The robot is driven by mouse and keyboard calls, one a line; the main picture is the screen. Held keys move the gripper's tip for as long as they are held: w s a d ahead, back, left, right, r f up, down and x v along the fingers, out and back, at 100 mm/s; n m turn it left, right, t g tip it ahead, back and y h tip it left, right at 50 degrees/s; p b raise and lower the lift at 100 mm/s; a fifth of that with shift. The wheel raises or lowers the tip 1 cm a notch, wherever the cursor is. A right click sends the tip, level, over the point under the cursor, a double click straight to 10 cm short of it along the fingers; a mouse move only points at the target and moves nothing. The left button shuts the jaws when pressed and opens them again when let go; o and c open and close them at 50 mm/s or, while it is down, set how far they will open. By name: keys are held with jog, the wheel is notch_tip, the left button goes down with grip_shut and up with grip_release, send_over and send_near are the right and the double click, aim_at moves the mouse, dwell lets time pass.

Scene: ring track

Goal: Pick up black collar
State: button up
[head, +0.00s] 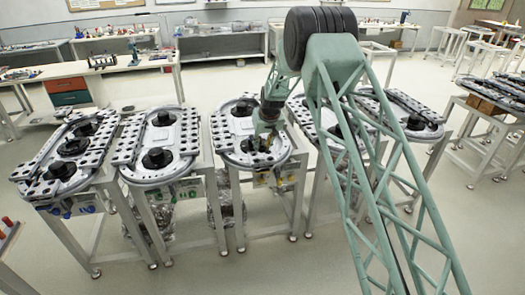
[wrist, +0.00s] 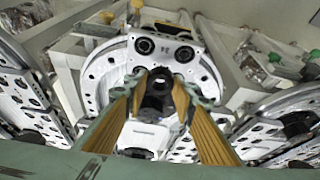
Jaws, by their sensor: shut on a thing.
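My gripper (head: 262,137) is low over the front end of the middle ring track (head: 228,140). In the wrist view my gripper (wrist: 158,95) shows two orange-yellow fingers converging on a black collar (wrist: 158,84), and it is shut on that collar. The collar is a dark, round, stepped piece, with the fingertips at its two sides. In the head view my arm and gripper partly hide it. I cannot tell whether the collar still touches the track. Another black collar (head: 243,108) sits farther back on the same track.
Similar ring tracks on metal stands are on both sides, with black collars on the left one (head: 61,170) and the second one (head: 157,158). Narrow gaps separate the stands. A workbench (head: 120,72) is at the back left. Open floor lies in front.

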jog(key=s+a+r+b, duration=0.1)
jog(key=s+a, duration=0.7)
jog(key=s, duration=0.5)
jog(key=shift+s+a+r+b, duration=0.25)
jog(key=shift+a+b, duration=0.1)
jog(key=shift+b, duration=0.05)
jog(key=shift+f, duration=0.1)
